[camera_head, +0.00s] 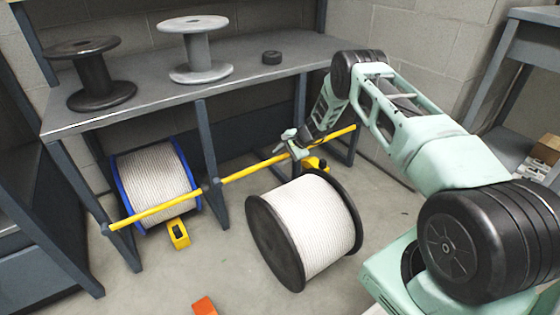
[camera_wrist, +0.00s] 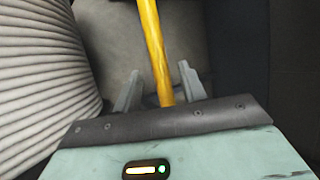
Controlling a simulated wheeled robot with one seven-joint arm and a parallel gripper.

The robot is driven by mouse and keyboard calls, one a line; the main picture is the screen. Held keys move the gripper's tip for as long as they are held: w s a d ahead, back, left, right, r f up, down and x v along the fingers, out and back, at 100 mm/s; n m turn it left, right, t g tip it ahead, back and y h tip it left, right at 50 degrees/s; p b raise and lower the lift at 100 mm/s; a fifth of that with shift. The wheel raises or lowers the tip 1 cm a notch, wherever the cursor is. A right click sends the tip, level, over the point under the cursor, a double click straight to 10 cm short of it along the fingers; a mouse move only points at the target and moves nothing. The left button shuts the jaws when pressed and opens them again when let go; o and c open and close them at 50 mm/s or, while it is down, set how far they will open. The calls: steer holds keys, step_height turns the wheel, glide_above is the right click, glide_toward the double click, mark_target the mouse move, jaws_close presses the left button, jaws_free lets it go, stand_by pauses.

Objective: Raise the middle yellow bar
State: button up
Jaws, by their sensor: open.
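A yellow bar (camera_head: 247,170) runs low across the front of the rack, to the right of the middle post, and my gripper is on it. A yellow length (camera_head: 155,212) continues left of a dark bracket on that post; I cannot tell if they are one piece. My gripper (camera_head: 296,150) is at the right part of the bar. In the wrist view the bar (camera_wrist: 155,45) passes between the two open fingers of my gripper (camera_wrist: 159,72), with gaps showing on both sides. Whether a finger touches it is unclear.
A black-flanged rope spool (camera_head: 325,225) stands on the floor close before the bar. A blue-flanged rope spool (camera_head: 160,180) sits behind its left length. Yellow blocks (camera_head: 179,234) and an orange block (camera_head: 204,306) lie low. The shelf (camera_head: 150,75) is above.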

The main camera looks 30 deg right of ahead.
steer(key=shift+w+a+f, duration=0.25)
steer(key=shift+f, duration=0.2)
jaws_close()
step_height(320, 180, up, 10)
steer(key=a+n+h+p, duration=0.1)
steer(key=a+h+p, duration=0.25)
steer(key=p, duration=0.25)
steer(key=a+r+n+h+p, duration=0.1)
steer(key=a+r+h+p, duration=0.4)
steer(key=a, duration=0.4)
steer(key=a+r+n+t+h+p, duration=0.1)
steer(key=a+r+n+h+p, duration=0.1)
steer(key=a+r+h+p, duration=0.3)
steer(key=shift+s+a+r+p, duration=0.35)
steer(key=shift+a+r+p, duration=1.35)
steer(key=shift+a, duration=0.4)
